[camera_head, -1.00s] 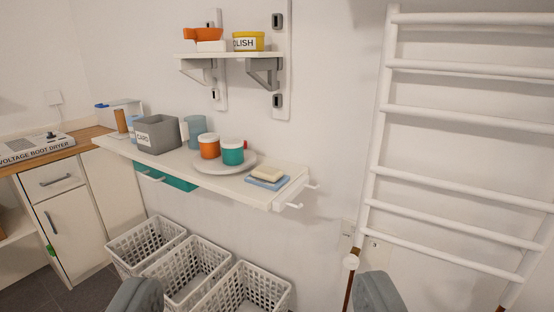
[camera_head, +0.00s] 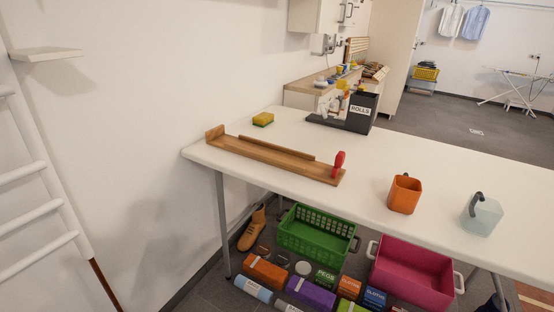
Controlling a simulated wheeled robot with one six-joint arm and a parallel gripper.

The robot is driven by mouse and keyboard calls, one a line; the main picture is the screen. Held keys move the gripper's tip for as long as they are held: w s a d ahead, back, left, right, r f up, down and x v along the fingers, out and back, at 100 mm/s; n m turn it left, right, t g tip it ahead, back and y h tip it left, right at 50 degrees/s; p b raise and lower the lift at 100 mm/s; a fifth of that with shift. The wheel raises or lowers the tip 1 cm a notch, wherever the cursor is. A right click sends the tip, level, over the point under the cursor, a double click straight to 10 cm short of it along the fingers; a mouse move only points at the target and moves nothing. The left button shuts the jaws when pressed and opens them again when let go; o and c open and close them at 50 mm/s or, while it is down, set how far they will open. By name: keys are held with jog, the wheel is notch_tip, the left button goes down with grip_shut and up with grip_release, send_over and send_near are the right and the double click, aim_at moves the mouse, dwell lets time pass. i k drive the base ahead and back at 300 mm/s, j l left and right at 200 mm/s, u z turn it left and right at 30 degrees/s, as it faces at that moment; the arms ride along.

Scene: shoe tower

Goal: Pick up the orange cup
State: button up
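An orange cup (camera_head: 404,194) with squarish sides and a dark handle stands upright on the white table (camera_head: 330,155), right of centre and near its front edge. A pale translucent cup (camera_head: 481,215) with a dark handle stands to its right, apart from it. My gripper is not in view, so its state and its place relative to the cup do not show.
A wooden tray (camera_head: 265,155) with a red item (camera_head: 338,163), a sponge (camera_head: 263,119) and a dark ROLLS box (camera_head: 361,111) are on the table. Below are green (camera_head: 317,233) and pink (camera_head: 413,272) baskets. White ladder-like bars (camera_head: 35,170) stand left.

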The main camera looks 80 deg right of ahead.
aim_at(404, 193)
jog(key=z, duration=3.05)
